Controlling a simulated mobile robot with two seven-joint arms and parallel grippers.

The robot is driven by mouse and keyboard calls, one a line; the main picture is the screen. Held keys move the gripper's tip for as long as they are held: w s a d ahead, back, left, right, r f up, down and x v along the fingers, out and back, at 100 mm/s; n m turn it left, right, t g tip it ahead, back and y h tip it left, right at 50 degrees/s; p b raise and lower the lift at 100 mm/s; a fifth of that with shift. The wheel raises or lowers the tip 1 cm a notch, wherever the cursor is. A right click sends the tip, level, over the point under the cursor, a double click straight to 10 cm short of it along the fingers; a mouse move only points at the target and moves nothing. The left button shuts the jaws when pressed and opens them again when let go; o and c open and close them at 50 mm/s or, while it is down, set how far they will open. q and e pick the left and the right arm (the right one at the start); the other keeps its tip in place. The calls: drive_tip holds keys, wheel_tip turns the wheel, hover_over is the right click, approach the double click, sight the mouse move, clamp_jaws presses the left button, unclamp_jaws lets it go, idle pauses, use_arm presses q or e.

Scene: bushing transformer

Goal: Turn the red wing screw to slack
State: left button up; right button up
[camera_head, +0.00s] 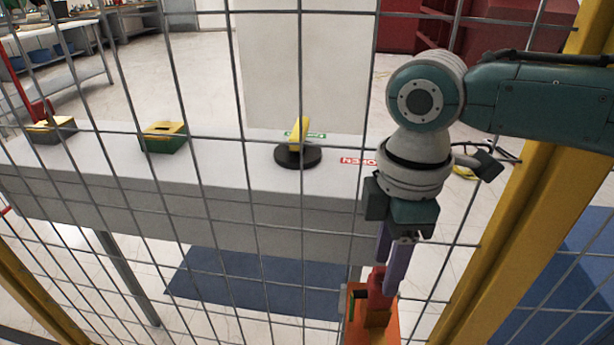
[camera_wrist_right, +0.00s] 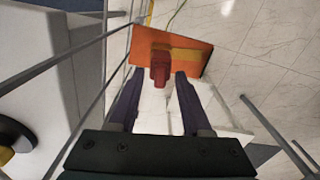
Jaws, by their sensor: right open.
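The red wing screw (camera_head: 377,285) stands on an orange fixture (camera_head: 391,331) at the bottom of the head view, right of centre. In the right wrist view the screw (camera_wrist_right: 160,64) shows against the orange plate (camera_wrist_right: 190,50), between the tips of my two purple fingers. My right gripper (camera_head: 386,268) points down at the screw from above; in the wrist view its fingers (camera_wrist_right: 160,82) are apart, one on each side of the screw. I cannot tell whether either finger touches it. My left gripper is in neither view.
A wire mesh fence with yellow posts (camera_head: 545,190) crosses the head view. A grey bench (camera_head: 225,165) holds a black round base with a yellow handle (camera_head: 298,145), a green-and-yellow box (camera_head: 163,138) and another yellow-topped box (camera_head: 50,130) with a red lever.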

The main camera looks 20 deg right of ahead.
drive_tip(key=shift+r, duration=0.1)
wheel_tip(320, 180, up, 10)
drive_tip(key=p, duration=0.1)
drive_tip(key=shift+a+f+p, duration=0.1)
drive_tip(key=shift+f+p, duration=0.1)
drive_tip(key=shift+p, duration=0.1)
idle(0.3)
